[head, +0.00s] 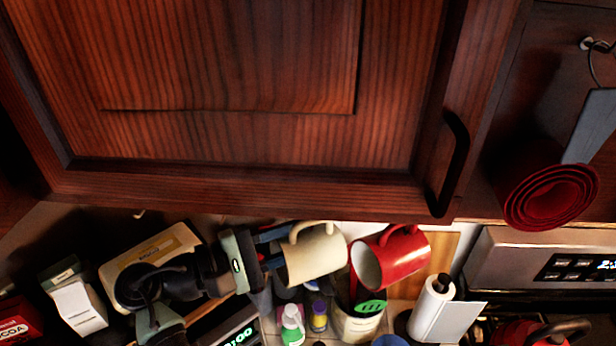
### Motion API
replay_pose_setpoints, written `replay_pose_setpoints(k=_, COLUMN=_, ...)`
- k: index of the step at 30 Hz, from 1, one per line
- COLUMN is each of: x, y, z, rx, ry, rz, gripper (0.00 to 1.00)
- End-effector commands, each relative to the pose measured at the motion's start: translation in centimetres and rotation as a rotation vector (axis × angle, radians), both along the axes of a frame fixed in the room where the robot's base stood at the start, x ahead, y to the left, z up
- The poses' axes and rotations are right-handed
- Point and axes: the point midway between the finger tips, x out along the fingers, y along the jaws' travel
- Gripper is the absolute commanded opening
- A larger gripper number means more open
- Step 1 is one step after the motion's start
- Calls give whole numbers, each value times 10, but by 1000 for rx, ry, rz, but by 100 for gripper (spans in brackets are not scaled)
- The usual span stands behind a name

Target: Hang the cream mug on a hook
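The cream mug (317,256) is in the head view, just below the cabinet's lower edge. It is tilted, with its handle at the top, near that edge. My gripper (278,248) comes from the left, and its two blue-grey fingers reach the mug's left end. The fingers stand some way apart; whether they press on the mug is too small to tell. A small pale hook (139,213) shows under the cabinet at the left. Any hook above the cream mug is hidden by the cabinet's edge. It is unclear whether the mug rests on one.
A red mug (404,258) hangs close to the right of the cream mug, handle up. The wooden cabinet door (235,150) fills the upper view. Bottles (292,325), a utensil holder (357,325) and a paper towel roll (432,305) stand below. A stove panel (560,265) is right.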

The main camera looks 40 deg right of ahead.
Motion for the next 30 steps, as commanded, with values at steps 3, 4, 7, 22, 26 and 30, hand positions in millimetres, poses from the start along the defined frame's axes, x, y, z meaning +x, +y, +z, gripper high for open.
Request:
replay_pose_setpoints(k=3, x=0, y=0, z=0, rx=0, ry=0, rz=0, gripper=40)
replay_pose_setpoints(k=4, x=0, y=0, z=0, rx=0, ry=0, rz=0, gripper=40)
replay_pose_setpoints(k=7, x=0, y=0, z=-1, rx=3, ry=1, rz=0, gripper=40)
replay_pose_setpoints(k=22, x=28, y=74, z=-6, rx=0, ry=-2, rz=4, gripper=40)
replay_pose_setpoints(k=26, x=36, y=98, z=-5, rx=1, ry=-1, rz=4, gripper=40)
replay_pose_setpoints(k=30, x=42, y=114, z=-3, rx=1, ry=-1, rz=3, gripper=40)
